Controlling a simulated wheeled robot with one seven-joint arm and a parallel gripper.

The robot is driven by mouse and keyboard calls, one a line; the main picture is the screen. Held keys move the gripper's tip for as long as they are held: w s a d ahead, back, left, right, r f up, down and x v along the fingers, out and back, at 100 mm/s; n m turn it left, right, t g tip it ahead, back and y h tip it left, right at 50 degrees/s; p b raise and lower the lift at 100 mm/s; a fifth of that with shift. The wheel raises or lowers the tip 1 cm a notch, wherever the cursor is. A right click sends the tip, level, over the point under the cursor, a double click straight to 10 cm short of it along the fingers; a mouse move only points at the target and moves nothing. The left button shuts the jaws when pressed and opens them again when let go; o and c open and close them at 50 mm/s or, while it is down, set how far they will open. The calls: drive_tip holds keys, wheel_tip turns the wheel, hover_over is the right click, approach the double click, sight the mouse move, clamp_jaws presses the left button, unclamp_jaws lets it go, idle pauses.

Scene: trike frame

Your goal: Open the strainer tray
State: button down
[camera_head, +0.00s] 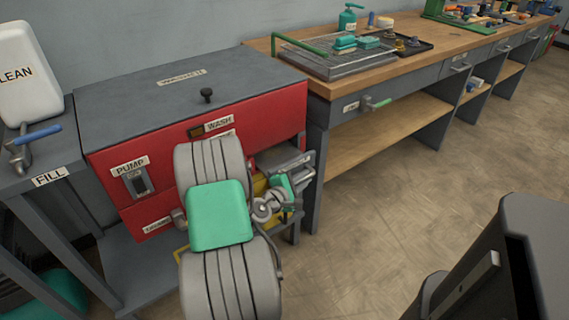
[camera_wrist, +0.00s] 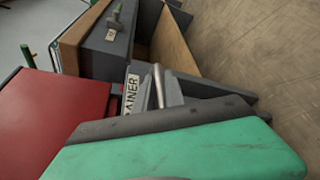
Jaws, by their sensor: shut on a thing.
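The strainer tray (camera_head: 284,161) shows as a grey metal part at the right end of the red wash cabinet's front, standing out from it. In the wrist view a white label (camera_wrist: 131,94) ending in "AINER" marks its front. My gripper (camera_head: 299,183) is at the tray's front and shut on its handle. A slim metal bar (camera_wrist: 158,86) shows beside the label in the wrist view. My grey and green arm covers much of the cabinet front. The contact between jaws and handle, and how far the tray stands out, are hard to see.
The red wash cabinet (camera_head: 262,114) has a grey lid with a black knob (camera_head: 207,95). A workbench (camera_head: 390,70) with a drawer handle (camera_head: 376,104) stands close on the right. A fill stand (camera_head: 50,178) with a blue lever is at left. The floor (camera_head: 390,220) in front is open.

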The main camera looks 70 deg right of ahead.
drive_tip(key=s+a+p, duration=0.1)
drive_tip(key=s+a, duration=0.4)
drive_tip(key=s, duration=0.3)
drive_tip(key=shift+s, duration=0.25)
drive_tip(key=shift+a, duration=0.1)
drive_tip(key=c, duration=1.4)
unclamp_jaws()
drive_tip(key=p+v, duration=0.1)
drive_tip(key=v, duration=0.6)
drive_tip(key=shift+a, duration=0.35)
drive_tip(key=shift+r, duration=0.15)
